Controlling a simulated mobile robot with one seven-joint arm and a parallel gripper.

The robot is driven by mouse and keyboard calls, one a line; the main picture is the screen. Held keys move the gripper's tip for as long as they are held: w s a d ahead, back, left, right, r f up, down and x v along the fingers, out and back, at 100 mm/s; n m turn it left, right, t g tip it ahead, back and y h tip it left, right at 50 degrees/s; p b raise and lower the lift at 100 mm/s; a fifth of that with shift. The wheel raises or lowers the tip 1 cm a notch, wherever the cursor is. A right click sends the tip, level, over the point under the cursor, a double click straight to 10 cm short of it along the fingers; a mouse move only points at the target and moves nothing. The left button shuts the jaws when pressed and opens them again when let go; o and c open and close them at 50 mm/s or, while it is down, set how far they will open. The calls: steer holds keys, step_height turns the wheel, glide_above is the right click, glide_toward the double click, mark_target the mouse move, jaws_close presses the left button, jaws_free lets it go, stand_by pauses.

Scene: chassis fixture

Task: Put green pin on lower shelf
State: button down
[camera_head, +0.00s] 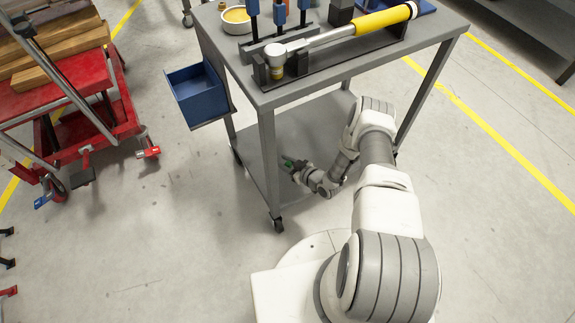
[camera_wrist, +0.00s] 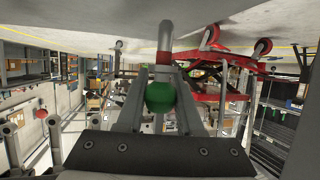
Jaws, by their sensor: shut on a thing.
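The green pin (camera_wrist: 160,96) shows in the wrist view as a green rounded part between my two fingers, with a red band and a grey rod end beyond it. My gripper (camera_wrist: 162,85) is shut on it. In the head view my gripper (camera_head: 292,164) is small, with a bit of the green pin (camera_head: 286,160) showing at its tip. It reaches under the cart's top, over the grey lower shelf (camera_head: 252,148) near its front left part. I cannot tell whether the pin touches the shelf.
The cart's top (camera_head: 262,97) overhangs my arm, with a front leg (camera_head: 268,160) just left of my gripper. A torque wrench (camera_head: 345,35) lies on top. A blue bin (camera_head: 199,95) hangs at the left side. A red cart (camera_head: 75,100) stands further left.

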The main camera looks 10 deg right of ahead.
steer(key=shift+f+b, duration=0.85)
steer(key=shift+f, duration=1.3)
steer(key=shift+f, duration=0.15)
steer(key=c, duration=0.5)
jaws_free()
steer(key=shift+c, duration=0.2)
